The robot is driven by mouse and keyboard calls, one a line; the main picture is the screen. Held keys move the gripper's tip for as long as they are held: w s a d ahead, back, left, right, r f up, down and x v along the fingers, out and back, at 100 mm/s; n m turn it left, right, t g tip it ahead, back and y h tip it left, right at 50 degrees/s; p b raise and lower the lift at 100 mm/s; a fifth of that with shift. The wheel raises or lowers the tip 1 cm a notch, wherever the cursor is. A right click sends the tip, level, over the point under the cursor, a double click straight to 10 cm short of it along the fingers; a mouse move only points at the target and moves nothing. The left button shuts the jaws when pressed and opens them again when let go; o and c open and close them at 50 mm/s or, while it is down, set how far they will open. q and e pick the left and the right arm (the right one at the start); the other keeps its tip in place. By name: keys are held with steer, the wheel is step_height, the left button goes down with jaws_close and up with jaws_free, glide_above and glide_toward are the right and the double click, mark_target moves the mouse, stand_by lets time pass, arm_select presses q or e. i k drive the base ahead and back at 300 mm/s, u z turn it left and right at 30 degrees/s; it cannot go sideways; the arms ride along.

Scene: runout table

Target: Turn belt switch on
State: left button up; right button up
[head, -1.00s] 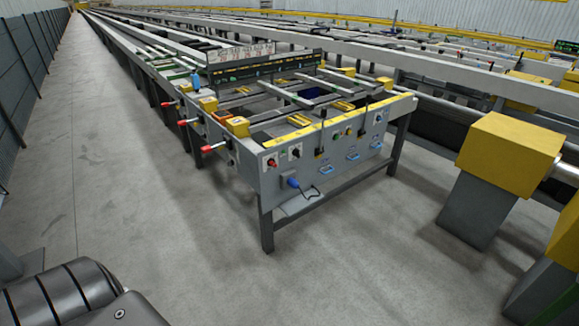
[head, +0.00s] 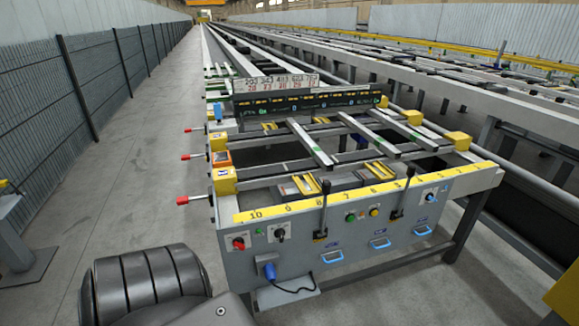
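The runout table (head: 350,238) stands close in front of me, with its grey front panel facing me. On the panel's left are a red knob (head: 238,243) and a black rotary switch (head: 280,232) on a light plate. Another rotary switch (head: 429,196) is at the right end. Two black levers (head: 323,210) stand upright on the panel. I cannot read which control is the belt switch or its position. Neither gripper is in view; only a dark part of my arm shows at the bottom left.
Red-tipped handles (head: 184,200) stick out from the table's left side. A blue plug (head: 269,271) with a cable hangs low on the panel. A clear floor aisle runs along the left beside a mesh fence (head: 90,85). A yellow block (head: 566,297) is at the bottom right.

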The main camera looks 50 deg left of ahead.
mark_target(238, 242)
steer(key=i, duration=1.05)
steer(key=u, duration=1.75)
